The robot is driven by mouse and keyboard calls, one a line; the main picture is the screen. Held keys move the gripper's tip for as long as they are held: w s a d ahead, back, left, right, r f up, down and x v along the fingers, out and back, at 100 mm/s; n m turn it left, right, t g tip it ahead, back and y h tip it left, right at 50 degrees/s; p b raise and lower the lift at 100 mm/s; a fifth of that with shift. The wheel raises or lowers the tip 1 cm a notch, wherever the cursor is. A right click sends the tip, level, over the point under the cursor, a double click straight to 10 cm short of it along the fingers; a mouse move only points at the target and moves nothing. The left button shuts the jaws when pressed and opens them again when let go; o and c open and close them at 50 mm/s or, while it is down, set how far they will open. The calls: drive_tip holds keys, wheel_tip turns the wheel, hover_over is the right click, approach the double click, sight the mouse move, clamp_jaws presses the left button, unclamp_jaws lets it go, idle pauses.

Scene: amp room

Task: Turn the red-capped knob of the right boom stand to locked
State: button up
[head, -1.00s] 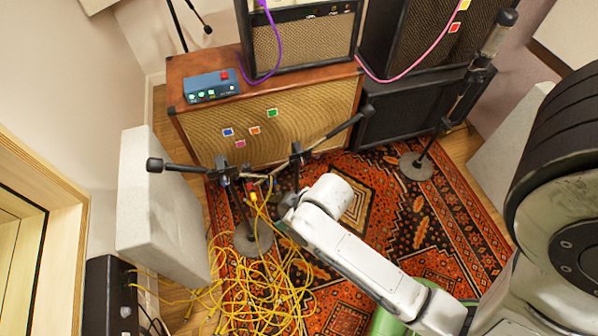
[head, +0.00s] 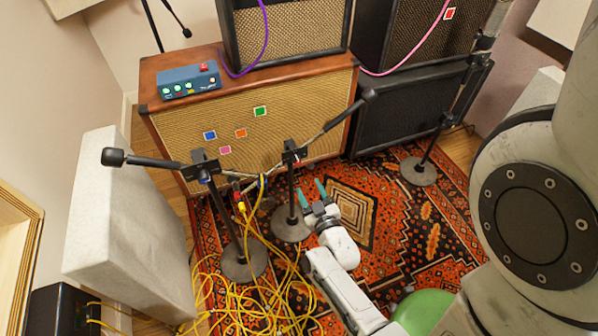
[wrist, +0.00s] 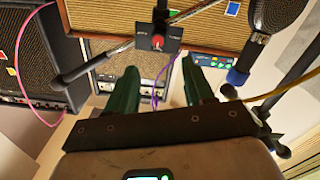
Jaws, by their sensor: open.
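The right boom stand (head: 291,190) is upright on a round base on the rug, its boom sloping up to the right. In the wrist view, which looks upside down, a red-capped knob (wrist: 157,41) sits on a small black plate (wrist: 171,33) with pale markings too small to read. My gripper (head: 313,191) is right of this stand's pole in the head view, green fingers pointing up. In the wrist view the fingers of my gripper (wrist: 160,80) are apart and empty; the knob shows beyond their tips, between them, not touched.
The left boom stand (head: 228,215) stands close by, left of the right one. Yellow cables (head: 235,295) tangle on the floor around its base. A speaker cabinet (head: 285,120) with a blue pedal (head: 188,81) on top stands behind. Open rug lies right of my gripper.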

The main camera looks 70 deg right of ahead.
sight(298, 163)
drive_tip(key=x, duration=1)
drive_tip(key=shift+w+d+b, duration=0.15)
drive_tip(key=shift+d+b, duration=0.15)
drive_tip(key=shift+b, duration=0.1)
drive_tip(key=shift+c, duration=0.3)
clamp_jaws()
